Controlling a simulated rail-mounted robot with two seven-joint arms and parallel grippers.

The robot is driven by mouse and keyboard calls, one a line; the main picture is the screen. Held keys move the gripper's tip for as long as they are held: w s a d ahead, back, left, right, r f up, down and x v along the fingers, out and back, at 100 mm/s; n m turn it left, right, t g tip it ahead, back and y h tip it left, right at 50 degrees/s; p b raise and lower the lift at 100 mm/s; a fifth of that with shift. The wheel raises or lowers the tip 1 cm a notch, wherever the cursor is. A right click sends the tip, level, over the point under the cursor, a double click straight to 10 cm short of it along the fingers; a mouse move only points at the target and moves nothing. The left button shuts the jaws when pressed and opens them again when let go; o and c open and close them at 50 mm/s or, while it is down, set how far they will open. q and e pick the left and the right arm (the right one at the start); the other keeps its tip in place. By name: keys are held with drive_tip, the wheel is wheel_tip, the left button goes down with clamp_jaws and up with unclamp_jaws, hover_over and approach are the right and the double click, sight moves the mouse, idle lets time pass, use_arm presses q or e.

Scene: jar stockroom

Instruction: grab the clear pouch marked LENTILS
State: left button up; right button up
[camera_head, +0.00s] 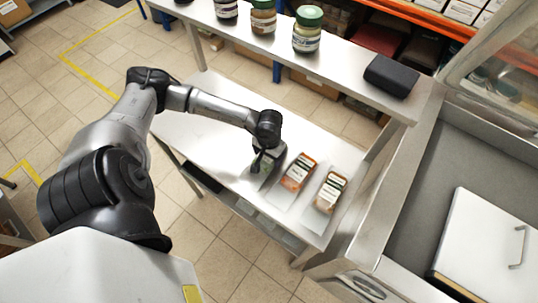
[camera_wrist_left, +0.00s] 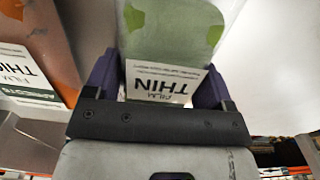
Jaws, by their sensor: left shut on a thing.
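My left gripper (camera_head: 262,158) is at the left end of a row of pouches on the steel table. In the left wrist view its two dark purple fingers (camera_wrist_left: 158,84) close on the sides of a clear pouch with green contents (camera_wrist_left: 170,35). The white label on this pouch reads THIN FILM; I cannot read the name LENTILS on it. In the head view this green pouch (camera_head: 264,178) is partly hidden by the gripper. An orange-red pouch (camera_head: 298,172) lies to its right; it also shows in the left wrist view (camera_wrist_left: 45,45). My right gripper is not in view.
A brown pouch (camera_head: 331,192) lies at the row's right end. A raised shelf (camera_head: 345,72) behind holds several jars, including a green-lidded one (camera_head: 307,30), and a black case (camera_head: 391,76). A steel counter with a white lid (camera_head: 490,245) is at right. The table's left part (camera_head: 195,130) is clear.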

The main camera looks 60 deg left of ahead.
use_arm(q)
drive_tip(key=c, duration=0.3)
drive_tip(key=shift+r, duration=0.15)
drive_tip(key=shift+c, duration=0.3)
